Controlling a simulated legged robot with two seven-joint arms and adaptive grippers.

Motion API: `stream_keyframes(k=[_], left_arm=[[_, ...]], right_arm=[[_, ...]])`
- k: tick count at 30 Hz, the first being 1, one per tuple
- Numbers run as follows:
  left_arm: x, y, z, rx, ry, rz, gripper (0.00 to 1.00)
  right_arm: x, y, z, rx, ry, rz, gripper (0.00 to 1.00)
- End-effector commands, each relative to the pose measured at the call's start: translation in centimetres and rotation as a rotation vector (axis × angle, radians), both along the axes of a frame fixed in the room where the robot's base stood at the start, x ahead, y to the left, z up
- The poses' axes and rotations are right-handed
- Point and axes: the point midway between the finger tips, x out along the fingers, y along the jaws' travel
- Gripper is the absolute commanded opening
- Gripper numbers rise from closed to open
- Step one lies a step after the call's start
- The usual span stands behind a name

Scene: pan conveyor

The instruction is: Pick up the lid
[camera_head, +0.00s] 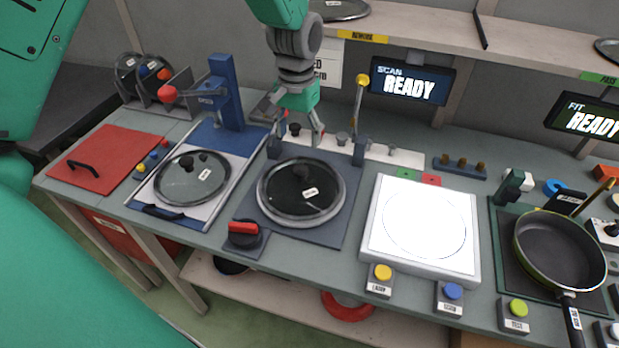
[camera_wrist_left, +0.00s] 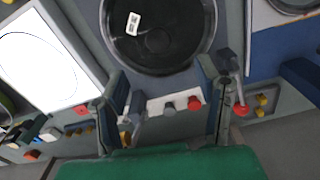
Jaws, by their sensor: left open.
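My left gripper (camera_head: 299,135) is open and empty, above and behind the middle lid. In the left wrist view its two fingers (camera_wrist_left: 164,78) stand apart, with the lid beyond them. My right gripper is not in view.
A blue post (camera_head: 226,92) with a red ball stands behind the left fixture. A yellow-topped rod (camera_head: 358,105) rises right of my left gripper. A white lit panel (camera_head: 425,220) and a frying pan (camera_head: 560,250) lie to the right. A shelf (camera_head: 420,38) runs along the back.

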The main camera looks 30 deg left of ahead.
Motion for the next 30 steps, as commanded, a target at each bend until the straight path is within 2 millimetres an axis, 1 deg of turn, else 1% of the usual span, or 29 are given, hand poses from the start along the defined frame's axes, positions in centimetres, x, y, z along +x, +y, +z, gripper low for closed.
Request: stream_keyframes(k=[1,3,7,9,14,21,24,30], left_arm=[[0.0,-0.1,-1.3,-0.001,0.005,0.000,0.58],[0.1,-0.1,-2.7,0.000,0.004,-0.001,0.58],[0.2,-0.1,-4.9,0.000,0.004,-0.001,0.58],[0.2,-0.1,-5.6,0.000,0.002,-0.001,0.58],[0.1,-0.1,-6.5,0.000,0.002,-0.001,0.58],[0.2,-0.1,-10.0,0.000,0.003,-0.001,0.58],[0.2,-0.1,-11.0,0.000,0.002,-0.001,0.58],[0.2,-0.1,-11.2,-0.001,-0.002,-0.001,0.58]], right_arm=[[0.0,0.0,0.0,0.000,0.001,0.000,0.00],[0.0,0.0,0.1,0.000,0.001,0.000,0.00],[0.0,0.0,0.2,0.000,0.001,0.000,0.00],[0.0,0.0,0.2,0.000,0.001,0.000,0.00],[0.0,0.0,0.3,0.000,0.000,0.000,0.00],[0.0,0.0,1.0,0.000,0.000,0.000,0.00],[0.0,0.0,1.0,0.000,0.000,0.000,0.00],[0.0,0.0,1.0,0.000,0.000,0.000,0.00]])
